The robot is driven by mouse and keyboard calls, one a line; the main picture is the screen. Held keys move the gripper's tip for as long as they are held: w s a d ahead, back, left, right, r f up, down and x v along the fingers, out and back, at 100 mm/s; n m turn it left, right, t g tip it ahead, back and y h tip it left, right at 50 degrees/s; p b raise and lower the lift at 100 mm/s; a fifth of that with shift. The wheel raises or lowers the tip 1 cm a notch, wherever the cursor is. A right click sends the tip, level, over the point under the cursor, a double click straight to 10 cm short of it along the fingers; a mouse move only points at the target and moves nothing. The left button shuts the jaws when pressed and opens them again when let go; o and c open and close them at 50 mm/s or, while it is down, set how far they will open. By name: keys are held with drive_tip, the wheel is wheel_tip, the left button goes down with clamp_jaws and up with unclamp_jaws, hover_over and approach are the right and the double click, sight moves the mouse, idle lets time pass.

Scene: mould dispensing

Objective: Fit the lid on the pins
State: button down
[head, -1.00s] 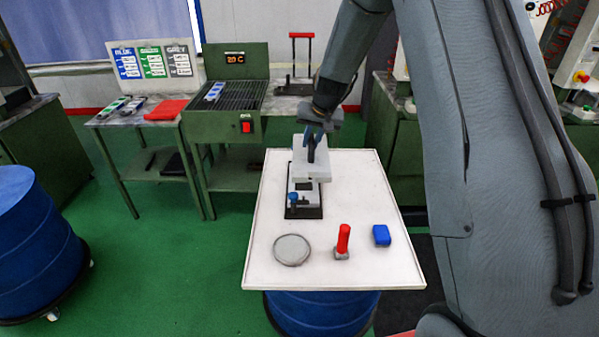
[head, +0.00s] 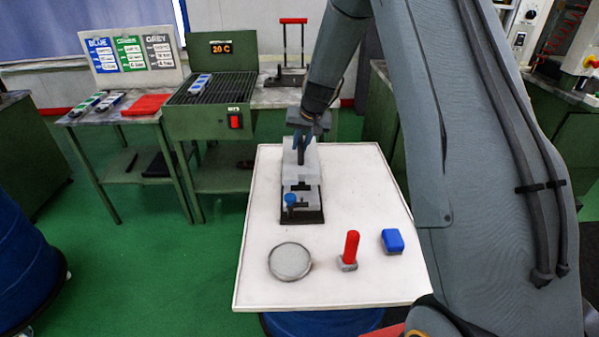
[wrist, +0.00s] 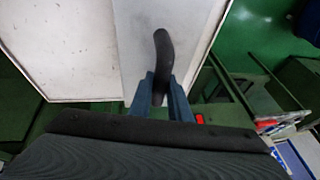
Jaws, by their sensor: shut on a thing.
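The lid (head: 301,157) is a flat light-grey plate with a black curved handle; it also shows in the wrist view (wrist: 138,45). My gripper (head: 300,136) is shut on the handle (wrist: 163,52), its blue fingers on both sides of it. The lid is over the back part of the mould (head: 302,199), a grey block on a black base with a blue knob (head: 290,198) at its front left. The lid and mould look roughly in line. The pins are hidden, and I cannot tell whether the lid touches the mould.
On the white tabletop (head: 255,240) are a round grey dish (head: 290,262), a red-handled stamp (head: 350,249) and a blue block (head: 392,241), in front of the mould. A green bench with a grill (head: 212,90) stands behind left. The tabletop's left side is clear.

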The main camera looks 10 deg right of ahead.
drive_tip(key=shift+f+p, duration=0.7)
drive_tip(key=shift+f, duration=3.3)
drive_tip(key=shift+f, duration=0.15)
drive_tip(key=c, duration=1.7)
unclamp_jaws()
drive_tip(key=shift+o, duration=0.2)
drive_tip(key=shift+s+r, duration=0.15)
drive_tip(key=shift+r, duration=0.25)
drive_tip(key=b+v, duration=0.2)
drive_tip(key=v, duration=0.9)
drive_tip(key=shift+s+b, duration=0.1)
drive_tip(key=shift+b, duration=0.3)
drive_tip(key=s+r+n+g, duration=0.1)
drive_tip(key=s, duration=1.5)
drive_tip(key=s+a+r+n+g+h, duration=0.1)
drive_tip(key=s+g, duration=0.1)
drive_tip(key=s, duration=1.5)
drive_tip(key=shift+a+n+g, duration=0.15)
drive_tip(key=shift+n+g, duration=0.15)
drive_tip(key=shift+s+r, duration=0.1)
